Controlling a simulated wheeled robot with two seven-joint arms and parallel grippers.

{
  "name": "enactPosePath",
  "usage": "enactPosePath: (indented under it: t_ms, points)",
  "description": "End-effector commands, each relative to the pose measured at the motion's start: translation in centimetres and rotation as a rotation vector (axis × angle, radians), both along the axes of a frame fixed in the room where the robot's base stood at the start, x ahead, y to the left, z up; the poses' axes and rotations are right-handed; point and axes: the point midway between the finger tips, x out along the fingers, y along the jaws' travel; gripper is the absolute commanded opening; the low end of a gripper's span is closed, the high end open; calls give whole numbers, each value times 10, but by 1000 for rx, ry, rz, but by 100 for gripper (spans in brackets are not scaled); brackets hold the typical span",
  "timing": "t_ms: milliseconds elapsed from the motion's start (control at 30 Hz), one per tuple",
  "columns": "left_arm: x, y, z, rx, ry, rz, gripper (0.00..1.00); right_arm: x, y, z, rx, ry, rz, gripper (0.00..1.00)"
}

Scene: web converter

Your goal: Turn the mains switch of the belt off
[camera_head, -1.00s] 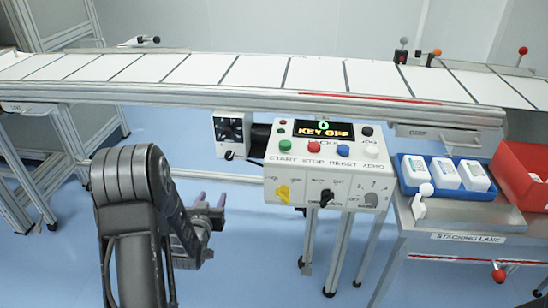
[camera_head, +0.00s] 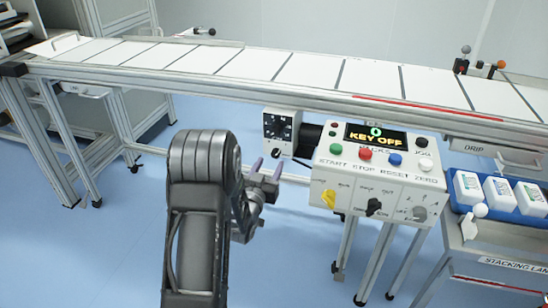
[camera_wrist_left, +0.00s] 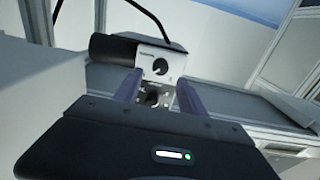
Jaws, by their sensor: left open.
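The white belt control panel (camera_head: 378,170) stands under the conveyor edge, its display reading "KEY OFF". It has a yellow knob (camera_head: 329,199), a black knob (camera_head: 373,207) and a grey knob (camera_head: 419,213). To its left hangs a small box with a dark dial face (camera_head: 282,126). Which control is the mains switch is not readable. My left gripper (camera_head: 267,170) is open and empty, just below and left of the small box in the head view. In the wrist view a pale box with a black knob (camera_wrist_left: 160,67) lies beyond the spread fingers (camera_wrist_left: 159,86). My right gripper is not in view.
The conveyor belt (camera_head: 310,71) crosses above the panel. A blue tray (camera_head: 457,196) with white bottles (camera_head: 500,192) stands at the right on the stacking lane table. Metal legs stand below the panel. The blue floor left of my arm is clear.

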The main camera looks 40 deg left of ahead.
Motion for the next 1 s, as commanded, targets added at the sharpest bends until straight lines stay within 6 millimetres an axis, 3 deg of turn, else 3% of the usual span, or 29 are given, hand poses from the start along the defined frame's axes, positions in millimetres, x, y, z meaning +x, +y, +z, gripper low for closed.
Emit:
enactPosePath:
  t_ms: [300,667,1000]
  points:
    - [43,14,-1,1,0,-1,48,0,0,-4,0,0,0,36]
    - [48,17,0,0,1,0,48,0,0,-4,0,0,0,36]
    - [48,17,0,0,1,0,20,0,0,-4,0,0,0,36]
